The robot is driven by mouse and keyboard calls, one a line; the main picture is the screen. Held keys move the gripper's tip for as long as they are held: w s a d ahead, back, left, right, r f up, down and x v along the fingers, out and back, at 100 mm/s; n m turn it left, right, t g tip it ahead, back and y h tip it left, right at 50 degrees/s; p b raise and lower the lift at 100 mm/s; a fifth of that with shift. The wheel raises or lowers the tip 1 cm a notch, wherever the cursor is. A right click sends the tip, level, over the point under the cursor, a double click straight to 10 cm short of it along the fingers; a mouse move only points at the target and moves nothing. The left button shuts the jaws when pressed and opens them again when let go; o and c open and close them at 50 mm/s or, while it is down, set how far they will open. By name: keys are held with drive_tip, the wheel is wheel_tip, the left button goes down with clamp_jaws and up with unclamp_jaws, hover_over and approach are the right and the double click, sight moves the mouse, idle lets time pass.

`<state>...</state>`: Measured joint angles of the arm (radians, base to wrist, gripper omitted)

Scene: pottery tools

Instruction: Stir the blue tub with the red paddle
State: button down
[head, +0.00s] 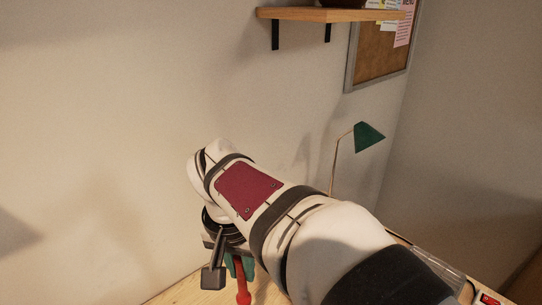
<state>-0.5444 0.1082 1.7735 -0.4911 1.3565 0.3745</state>
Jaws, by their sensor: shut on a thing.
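My gripper (230,270) points down over the table at the bottom of the head view, partly hidden by my own arm. One dark finger shows clearly. A red thing (242,287), which looks like the paddle, hangs upright at the fingers, and my gripper is shut on it. Its lower end is cut off by the frame's edge. A small teal patch shows by the fingers; I cannot tell what it is. I do not see the blue tub.
A wooden shelf (325,14) and a cork board (383,50) are on the wall. A green lamp (369,138) stands behind my arm. A clear container (437,260) and a small red item (489,299) are at the lower right. Bare wooden table (185,292) shows left of the gripper.

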drive_tip(key=w+d+r+m+h, duration=0.15)
drive_tip(key=d+m, duration=0.75)
drive_tip(key=d, duration=1.6)
drive_tip(key=s+d+r+m+g, duration=0.2)
drive_tip(key=s+d+m, duration=0.7)
drive_tip(key=s+d, duration=0.6)
wheel_tip(320, 180, down, 14)
drive_tip(key=w+d, duration=0.1)
drive_tip(key=d, duration=0.1)
drive_tip(key=shift+w, duration=0.4)
